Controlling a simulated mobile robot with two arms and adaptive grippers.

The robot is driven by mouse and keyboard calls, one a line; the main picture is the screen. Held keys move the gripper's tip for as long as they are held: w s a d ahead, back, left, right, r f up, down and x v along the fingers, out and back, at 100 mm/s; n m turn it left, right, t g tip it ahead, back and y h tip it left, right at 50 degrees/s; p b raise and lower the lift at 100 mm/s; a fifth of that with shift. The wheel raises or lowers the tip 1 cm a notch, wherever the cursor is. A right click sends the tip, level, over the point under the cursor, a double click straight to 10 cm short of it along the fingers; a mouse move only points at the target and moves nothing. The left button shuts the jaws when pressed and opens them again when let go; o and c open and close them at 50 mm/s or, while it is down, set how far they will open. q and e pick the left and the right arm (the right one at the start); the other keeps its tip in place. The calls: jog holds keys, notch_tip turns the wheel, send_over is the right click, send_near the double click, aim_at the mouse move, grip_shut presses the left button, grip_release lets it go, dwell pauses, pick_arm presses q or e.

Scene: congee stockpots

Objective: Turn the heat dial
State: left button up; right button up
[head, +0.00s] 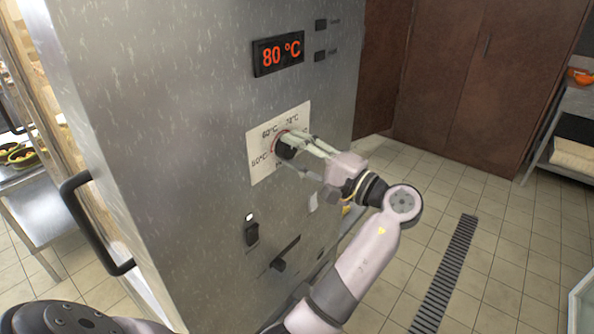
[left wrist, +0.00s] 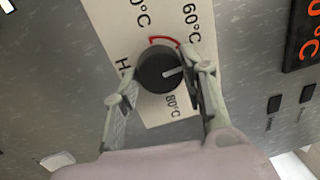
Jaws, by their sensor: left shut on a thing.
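The heat dial is a round black knob (head: 284,147) on a white label plate (head: 262,174) printed with temperatures, on the front of a tall steel cabinet. In the left wrist view the knob (left wrist: 154,70) has a white pointer line aimed to the right and a red arc beside it on the plate. My left gripper (head: 294,147) is shut on the knob, a finger on either side in the left wrist view (left wrist: 162,76). The fingers cover part of the printed scale. A display (head: 278,54) above reads 80 °C in orange-red. My right gripper is not in view.
Two small black buttons (head: 321,25) sit right of the display. A switch (head: 251,231) and a lever (head: 284,255) are below the dial, and a black handle (head: 88,222) is at left. The tiled floor (head: 500,240) at right is open, with a drain grate (head: 445,272).

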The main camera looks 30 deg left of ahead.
pick_arm(q)
jog(key=n+b, duration=0.1)
jog(key=b, duration=0.1)
jog(key=n+b, duration=0.2)
jog(key=shift+f, duration=0.35)
jog(key=shift+r+n+g+b, duration=0.2)
jog(key=shift+n+g+b, duration=0.2)
jog(key=shift+n+b, duration=0.8)
jog(key=o, duration=1.2)
jog(key=shift+r, duration=0.1)
